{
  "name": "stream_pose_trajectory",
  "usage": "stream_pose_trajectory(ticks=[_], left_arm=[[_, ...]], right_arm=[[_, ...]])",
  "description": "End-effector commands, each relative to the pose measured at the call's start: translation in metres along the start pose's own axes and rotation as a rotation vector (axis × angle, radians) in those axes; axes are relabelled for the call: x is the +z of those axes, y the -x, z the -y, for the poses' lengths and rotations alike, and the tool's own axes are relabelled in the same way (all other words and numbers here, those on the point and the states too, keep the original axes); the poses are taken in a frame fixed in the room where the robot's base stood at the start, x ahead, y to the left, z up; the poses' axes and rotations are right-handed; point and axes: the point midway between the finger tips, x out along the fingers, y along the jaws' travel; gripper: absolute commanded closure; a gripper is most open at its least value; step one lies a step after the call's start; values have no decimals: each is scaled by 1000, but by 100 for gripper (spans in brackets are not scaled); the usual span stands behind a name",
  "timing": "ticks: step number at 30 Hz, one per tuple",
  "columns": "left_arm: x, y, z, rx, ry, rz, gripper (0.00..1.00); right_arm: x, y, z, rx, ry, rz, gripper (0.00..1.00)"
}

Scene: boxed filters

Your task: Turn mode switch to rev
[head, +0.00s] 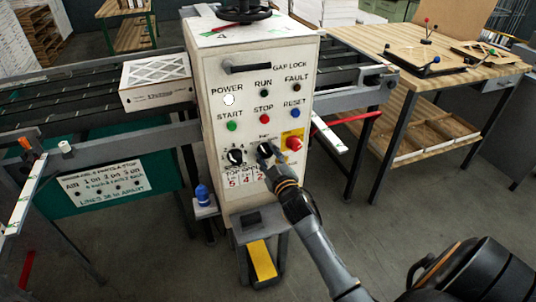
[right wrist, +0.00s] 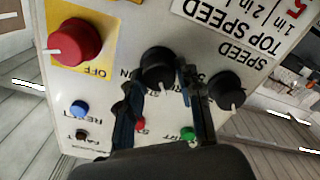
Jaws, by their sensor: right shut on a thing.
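A white control panel box (head: 207,75) stands in the middle of the head view. The mode switch, a black knob (head: 264,148), sits low on its front between the black speed knob (head: 236,157) and a red knob (head: 294,143) on a yellow plate. My right gripper (head: 274,160) is at the mode switch. In the right wrist view the panel appears upside down, and the fingers (right wrist: 162,92) are shut on the mode switch (right wrist: 157,66), one on each side. A white mark on the knob points down in that view. Its labels are partly hidden by the fingers.
The speed knob (right wrist: 227,91) is close beside one finger in the right wrist view. Above the switches are start, stop and reset buttons (head: 263,118). A conveyor with a boxed filter (head: 157,92) is left; a wooden bench (head: 385,45) is right.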

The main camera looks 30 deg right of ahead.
Motion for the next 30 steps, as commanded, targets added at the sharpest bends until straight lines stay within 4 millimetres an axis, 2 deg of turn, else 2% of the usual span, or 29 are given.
stream_pose_trajectory(ticks=[10, 26, 27, 29, 30], left_arm=[[0, 0, 0, 0, 0, 1, 60], [1, 0, 0, 0, 0, 1, 60], [1, 0, 0, 0, 0, 1, 60], [1, 0, 0, 0, 0, 1, 60], [1, 0, 0, 0, 0, 1, 60]], right_arm=[[0, 0, 0, 0, 140, 0, 96], [0, 0, 0, 0, 162, 0, 96], [0, 0, 0, 0, 162, 0, 57], [0, 0, 0, 0, 161, 0, 45], [0, 0, 0, 0, 161, 0, 43]])
